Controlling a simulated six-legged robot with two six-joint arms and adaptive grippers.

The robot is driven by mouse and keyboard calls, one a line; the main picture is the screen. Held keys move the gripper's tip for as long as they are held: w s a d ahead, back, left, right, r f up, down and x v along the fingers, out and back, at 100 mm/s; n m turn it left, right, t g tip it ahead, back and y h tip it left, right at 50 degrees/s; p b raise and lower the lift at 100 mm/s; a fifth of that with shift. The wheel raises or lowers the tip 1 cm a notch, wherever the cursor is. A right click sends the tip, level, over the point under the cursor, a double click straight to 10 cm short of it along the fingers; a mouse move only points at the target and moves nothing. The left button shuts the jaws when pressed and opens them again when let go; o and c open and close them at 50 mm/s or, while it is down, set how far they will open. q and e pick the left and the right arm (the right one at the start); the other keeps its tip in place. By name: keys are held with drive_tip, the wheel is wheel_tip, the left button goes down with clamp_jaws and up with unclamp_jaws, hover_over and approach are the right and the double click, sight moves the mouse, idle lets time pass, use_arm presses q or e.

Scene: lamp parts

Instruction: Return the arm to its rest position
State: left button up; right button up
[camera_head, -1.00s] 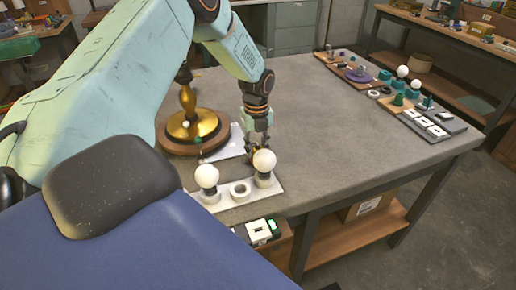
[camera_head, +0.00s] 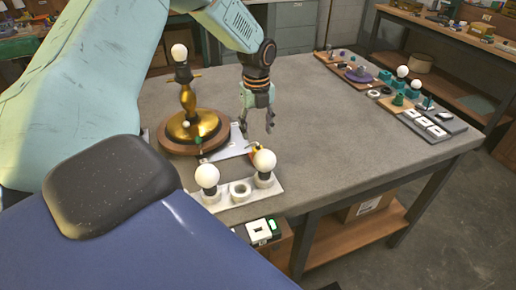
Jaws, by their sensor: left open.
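My left gripper (camera_head: 257,124) is open and empty, pointing down above the table, to the right of the brass lamp (camera_head: 187,103). The lamp stands upright on a round wooden base, with a white bulb (camera_head: 179,52) at its top. A white holder strip (camera_head: 238,193) in front carries two white bulbs, a left one (camera_head: 206,174) and a right one (camera_head: 264,160), with a ring between them. A small orange and dark item (camera_head: 253,153) lies behind the right bulb, apart from my gripper. My right gripper is not in view.
The grey table (camera_head: 330,150) is clear right of my gripper. Trays with bulbs, green parts and a purple disc line its far right edge, including a dark tray (camera_head: 433,124).

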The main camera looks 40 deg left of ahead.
use_arm(q)
drive_tip(key=shift+r, duration=2.3)
